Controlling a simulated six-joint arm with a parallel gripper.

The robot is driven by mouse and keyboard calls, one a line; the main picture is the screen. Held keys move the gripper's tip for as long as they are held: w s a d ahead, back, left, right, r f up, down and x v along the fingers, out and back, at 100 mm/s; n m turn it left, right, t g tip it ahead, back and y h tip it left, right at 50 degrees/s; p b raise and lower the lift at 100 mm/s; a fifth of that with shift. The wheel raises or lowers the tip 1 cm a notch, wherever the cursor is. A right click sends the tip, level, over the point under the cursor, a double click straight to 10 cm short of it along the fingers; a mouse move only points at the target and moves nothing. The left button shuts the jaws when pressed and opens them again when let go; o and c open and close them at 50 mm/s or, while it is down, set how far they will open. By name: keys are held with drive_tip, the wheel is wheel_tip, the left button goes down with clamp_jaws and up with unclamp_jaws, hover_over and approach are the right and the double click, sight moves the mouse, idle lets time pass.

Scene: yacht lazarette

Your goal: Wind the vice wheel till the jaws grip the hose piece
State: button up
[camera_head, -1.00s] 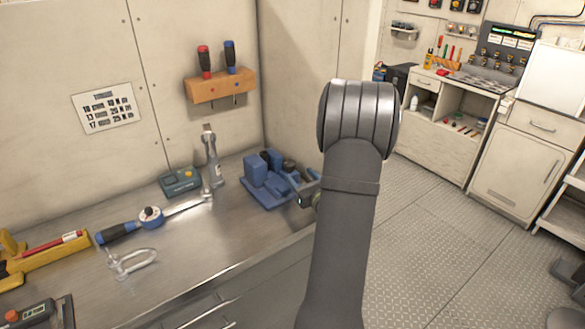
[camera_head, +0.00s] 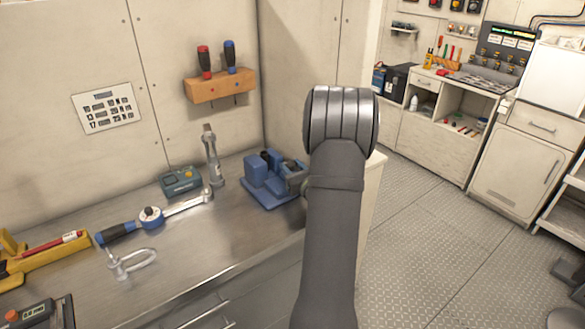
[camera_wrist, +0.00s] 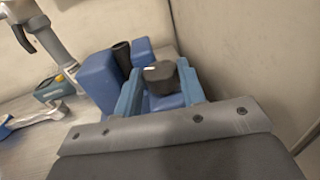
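The blue vice (camera_head: 262,177) stands at the back right end of the steel bench. In the wrist view its blue jaw blocks (camera_wrist: 99,84) show, with a dark tube, seemingly the hose piece (camera_wrist: 122,55), between them. A dark knob (camera_wrist: 161,74), seemingly part of the vice wheel, lies between the two blue-grey fingers of my gripper (camera_wrist: 162,84). The fingers are apart, one on each side of it; I cannot tell whether they press on it.
A grey upright tool (camera_head: 213,160), a teal box (camera_head: 180,181), a blue-handled wrench (camera_head: 150,216) and a metal shackle (camera_head: 132,262) are on the bench left of the vice. A wall stands close behind the vice. The bench front is mostly clear.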

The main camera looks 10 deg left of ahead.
drive_tip(key=shift+a+m+t+h, duration=0.15)
drive_tip(key=shift+m+t+h, duration=0.15)
drive_tip(key=shift+h, duration=0.2)
drive_tip(key=shift+s+m+t+h, duration=0.1)
drive_tip(key=shift+m+t+h, duration=0.2)
drive_tip(key=shift+m+h, duration=0.1)
drive_tip(key=o, duration=1)
drive_tip(key=v, duration=1.7)
drive_tip(key=shift+s, duration=0.3)
